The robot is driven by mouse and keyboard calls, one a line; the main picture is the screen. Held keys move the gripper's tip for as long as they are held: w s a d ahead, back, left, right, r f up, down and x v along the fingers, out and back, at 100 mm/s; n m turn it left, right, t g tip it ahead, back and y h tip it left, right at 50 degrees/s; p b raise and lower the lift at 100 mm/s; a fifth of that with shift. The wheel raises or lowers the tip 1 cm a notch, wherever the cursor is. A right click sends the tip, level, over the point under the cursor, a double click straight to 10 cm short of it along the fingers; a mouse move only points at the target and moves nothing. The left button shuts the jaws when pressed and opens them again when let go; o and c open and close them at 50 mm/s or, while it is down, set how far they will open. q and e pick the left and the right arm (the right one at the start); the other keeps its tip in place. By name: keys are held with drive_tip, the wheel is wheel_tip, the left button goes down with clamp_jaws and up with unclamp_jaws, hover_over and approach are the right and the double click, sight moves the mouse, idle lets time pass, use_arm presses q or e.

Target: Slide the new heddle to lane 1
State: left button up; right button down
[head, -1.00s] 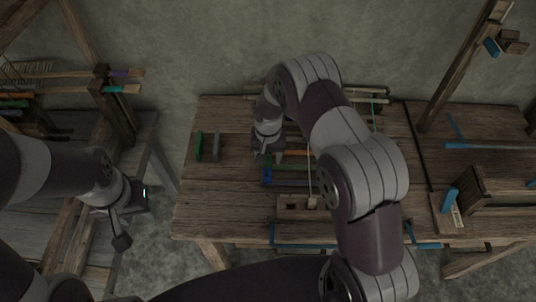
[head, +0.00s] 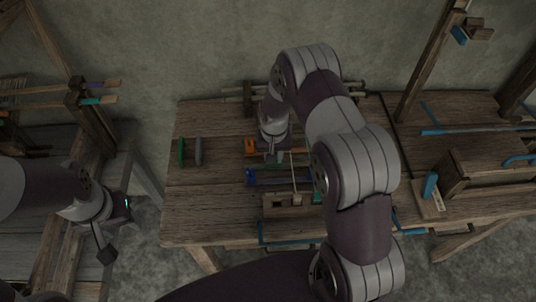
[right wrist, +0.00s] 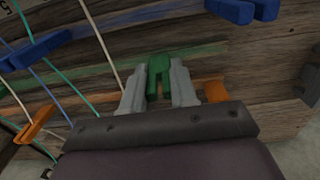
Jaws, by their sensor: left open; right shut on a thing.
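In the right wrist view a green piece (right wrist: 158,74), which I take to be the new heddle, sits between the two grey fingers of my right gripper (right wrist: 159,85). The fingers are shut on it, over the wooden board with a faint green stripe. In the head view my right gripper (head: 276,157) is low over the middle of the table, and the green piece cannot be made out there. My left gripper (head: 107,253) is open and empty, away from the table at the left. I cannot tell which lane is lane 1.
An orange block (head: 250,147) and a blue block (head: 250,177) lie beside my right gripper. Cords (right wrist: 100,40) run past orange (right wrist: 36,125) and blue (right wrist: 36,48) pieces. A green and a grey bar (head: 198,151) stand on the table's left part. A wooden box (head: 490,175) is at right.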

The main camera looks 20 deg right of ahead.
drive_tip(key=c, duration=0.9)
unclamp_jaws()
wheel_tip(320, 180, up, 13)
drive_tip(key=shift+f+b, duration=0.15)
drive_tip(key=shift+b, duration=0.55)
